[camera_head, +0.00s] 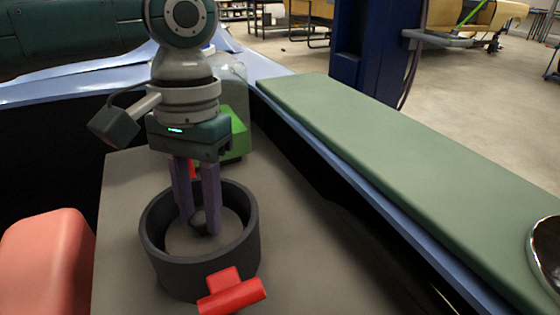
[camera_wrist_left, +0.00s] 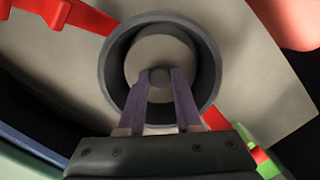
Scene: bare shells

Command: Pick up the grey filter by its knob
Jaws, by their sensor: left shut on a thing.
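The grey filter (camera_head: 180,241) shows as a pale round face inside a dark open ring (camera_head: 160,262); it also shows in the left wrist view (camera_wrist_left: 150,52). Its small dark knob (camera_head: 199,218) stands near the middle, also in the left wrist view (camera_wrist_left: 160,74). My left gripper (camera_head: 203,222) points down into the ring, its two purple fingers shut on the knob from either side. The fingers hide part of the filter. I cannot tell whether the filter rests on the bottom or hangs clear. My right gripper is not in view.
Red handles (camera_head: 232,291) stick out from the ring's front and back. A green block (camera_head: 238,140) and a grey-green container (camera_head: 230,75) stand behind. A salmon rounded thing (camera_head: 48,262) is at left. A long green pad (camera_head: 410,160) with a shiny bowl (camera_head: 547,252) lies at right.

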